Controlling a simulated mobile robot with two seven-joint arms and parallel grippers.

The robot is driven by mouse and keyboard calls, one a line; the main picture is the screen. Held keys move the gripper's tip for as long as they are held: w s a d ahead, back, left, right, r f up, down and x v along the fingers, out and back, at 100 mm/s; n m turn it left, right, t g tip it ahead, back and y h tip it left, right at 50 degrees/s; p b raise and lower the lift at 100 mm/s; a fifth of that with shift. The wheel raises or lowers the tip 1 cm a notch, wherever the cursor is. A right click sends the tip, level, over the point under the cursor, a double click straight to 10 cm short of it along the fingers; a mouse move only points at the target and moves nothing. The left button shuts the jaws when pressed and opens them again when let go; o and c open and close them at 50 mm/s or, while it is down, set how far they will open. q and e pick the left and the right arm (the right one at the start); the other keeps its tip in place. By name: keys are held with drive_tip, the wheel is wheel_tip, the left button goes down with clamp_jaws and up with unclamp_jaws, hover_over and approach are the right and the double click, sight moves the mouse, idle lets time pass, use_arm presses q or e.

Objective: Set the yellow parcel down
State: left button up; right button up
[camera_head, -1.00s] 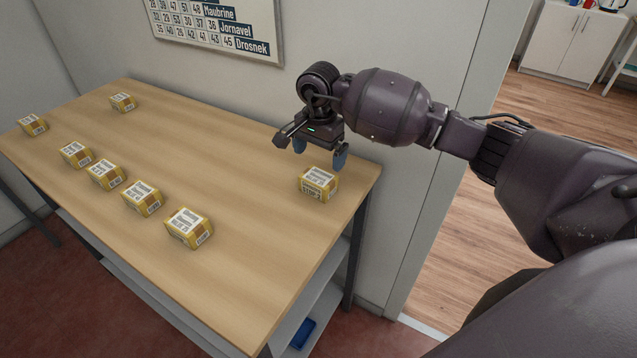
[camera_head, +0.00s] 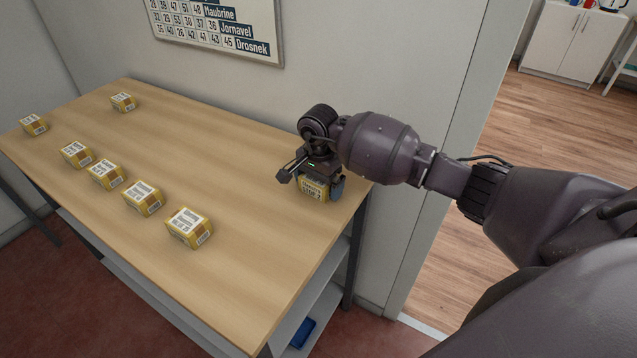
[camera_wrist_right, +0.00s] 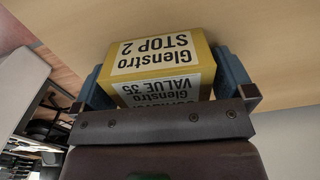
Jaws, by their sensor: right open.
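A yellow parcel (camera_head: 314,189) stands on the wooden table (camera_head: 225,180) near its right end. In the right wrist view the parcel (camera_wrist_right: 165,62) has white labels reading "Glenstro STOP 2" and "VALUE 35". My right gripper (camera_head: 318,186) is lowered over it. Its blue fingers are open, one on each side of the parcel, as the right wrist view shows (camera_wrist_right: 165,80). I cannot tell whether the fingers touch its sides. The gripper hides the parcel's top in the head view. My left gripper is not in view.
Several similar yellow parcels stand farther left on the table, the nearest (camera_head: 189,228) at the front edge and one (camera_head: 123,102) at the back. The table's middle is clear. A wall with a number chart (camera_head: 215,25) rises behind. A blue item (camera_head: 302,333) lies on the lower shelf.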

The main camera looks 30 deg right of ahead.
drive_tip(key=shift+c, duration=0.3)
drive_tip(key=c, duration=0.8)
